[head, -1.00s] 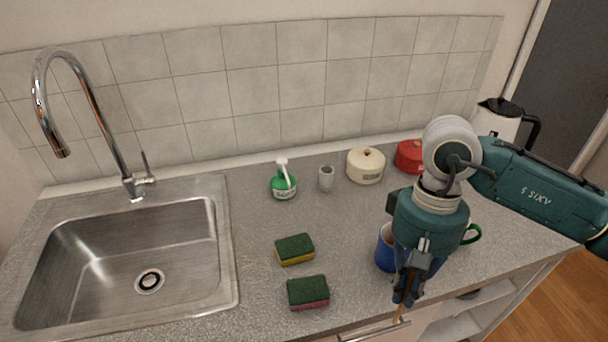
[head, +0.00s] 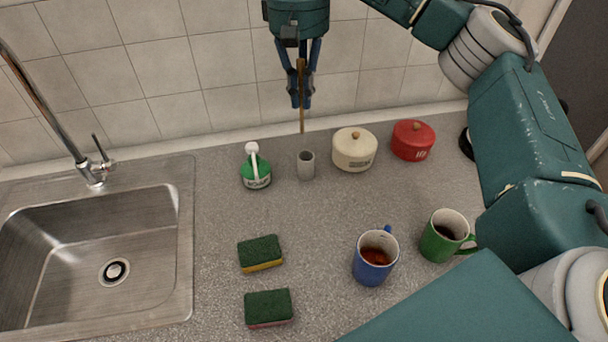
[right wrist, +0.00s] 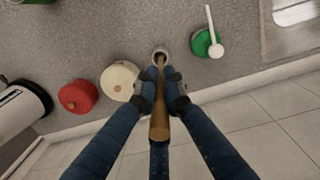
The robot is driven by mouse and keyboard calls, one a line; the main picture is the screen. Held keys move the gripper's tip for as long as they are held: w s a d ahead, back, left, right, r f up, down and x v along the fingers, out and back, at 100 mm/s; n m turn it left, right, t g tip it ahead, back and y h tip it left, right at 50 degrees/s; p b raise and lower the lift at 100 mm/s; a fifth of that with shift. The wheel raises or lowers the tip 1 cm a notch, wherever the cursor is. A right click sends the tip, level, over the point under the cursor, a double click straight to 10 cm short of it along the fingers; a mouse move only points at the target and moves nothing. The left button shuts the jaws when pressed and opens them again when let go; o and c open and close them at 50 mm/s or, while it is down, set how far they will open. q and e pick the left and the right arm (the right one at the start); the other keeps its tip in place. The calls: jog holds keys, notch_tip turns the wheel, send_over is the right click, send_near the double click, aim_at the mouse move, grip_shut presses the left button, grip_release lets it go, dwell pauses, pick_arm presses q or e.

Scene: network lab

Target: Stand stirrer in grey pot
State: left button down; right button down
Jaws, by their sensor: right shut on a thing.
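The grey pot (head: 306,166) is a small upright cup on the counter, between the green bottle and the cream pot. My right gripper (head: 301,100) is shut on the stirrer (head: 302,118), a thin brown wooden stick. The stirrer hangs nearly upright, and its lower tip is just above the grey pot's mouth in the head view. In the right wrist view the stirrer (right wrist: 159,120) runs between the fingers (right wrist: 163,88) toward the grey pot (right wrist: 160,54), hiding part of its opening. My left gripper is not in view.
A green bottle with white pump (head: 256,170) stands left of the pot; a cream lidded pot (head: 354,152) and red lidded pot (head: 412,143) stand right. Blue mug (head: 372,262), green mug (head: 440,240) and two sponges (head: 260,252) (head: 268,308) are nearer. The sink (head: 60,262) is left.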

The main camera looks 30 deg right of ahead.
jog(key=f, duration=0.5)
jog(key=w+d+f+p, duration=0.1)
jog(key=f, duration=0.4)
jog(key=d+f+p, duration=0.1)
jog(key=f, duration=0.5)
jog(key=shift+w+d, duration=0.1)
jog(key=shift+w, duration=0.3)
jog(key=shift+f, duration=0.25)
jog(key=c, duration=1.8)
grip_release()
jog(key=shift+r, duration=0.1)
jog(key=shift+c, duration=0.2)
